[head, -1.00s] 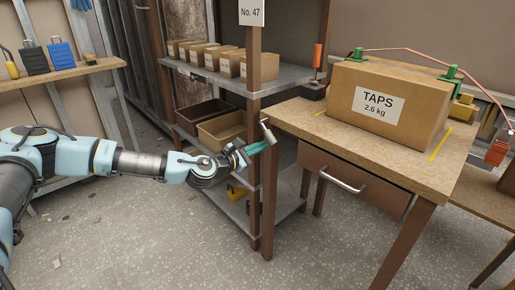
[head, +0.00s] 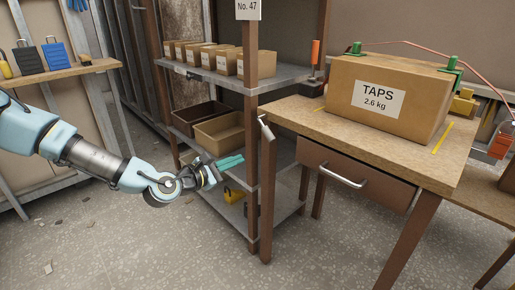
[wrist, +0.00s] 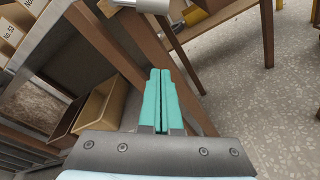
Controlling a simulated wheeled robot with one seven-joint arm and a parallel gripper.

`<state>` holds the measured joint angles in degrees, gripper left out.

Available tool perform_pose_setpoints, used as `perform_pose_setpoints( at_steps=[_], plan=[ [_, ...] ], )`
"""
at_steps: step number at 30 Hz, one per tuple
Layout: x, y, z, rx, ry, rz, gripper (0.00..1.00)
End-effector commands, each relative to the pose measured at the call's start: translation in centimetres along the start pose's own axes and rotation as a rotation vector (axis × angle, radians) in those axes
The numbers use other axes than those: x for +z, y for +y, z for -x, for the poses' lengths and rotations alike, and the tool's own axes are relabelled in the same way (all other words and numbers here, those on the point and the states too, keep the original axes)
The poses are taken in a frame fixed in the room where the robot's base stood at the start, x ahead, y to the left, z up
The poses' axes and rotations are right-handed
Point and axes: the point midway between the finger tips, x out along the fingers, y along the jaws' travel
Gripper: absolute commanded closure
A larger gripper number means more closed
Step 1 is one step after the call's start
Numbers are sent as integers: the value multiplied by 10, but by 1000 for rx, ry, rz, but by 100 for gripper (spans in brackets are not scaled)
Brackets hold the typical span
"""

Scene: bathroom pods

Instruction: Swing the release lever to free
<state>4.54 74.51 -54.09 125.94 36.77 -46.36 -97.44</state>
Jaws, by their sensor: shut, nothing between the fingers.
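A small metal lever-like piece (head: 265,128) hangs at the left front corner of the wooden table, angled down. An upright orange handle (head: 316,51) on a dark base stands by the table's back left corner. I cannot tell which of these is the release lever or how it is set. My gripper (head: 238,160) has its teal fingers together and empty, left of the metal piece and apart from it, in front of the shelf unit. The wrist view shows the shut fingers (wrist: 161,75), with a metal cylinder (wrist: 150,5) at the top edge.
A TAPS box (head: 375,100) with green clamps and a red line stands on the wooden table (head: 310,119). The table has a drawer with a metal handle (head: 343,176). The shelf unit (head: 250,80) holds cartons and brown bins. Open floor lies in front.

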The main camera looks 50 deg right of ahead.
Motion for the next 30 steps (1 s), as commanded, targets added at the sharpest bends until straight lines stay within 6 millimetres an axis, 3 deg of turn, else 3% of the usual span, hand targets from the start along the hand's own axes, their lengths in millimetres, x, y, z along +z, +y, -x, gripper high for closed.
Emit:
perform_pose_setpoints(
  at_steps=[10,14,30],
  plan=[
    [10,14,1,25,-36,-36,100],
    [12,15,-7,26,-39,-35,100],
    [18,18,-100,26,-39,-36,100]
  ],
)
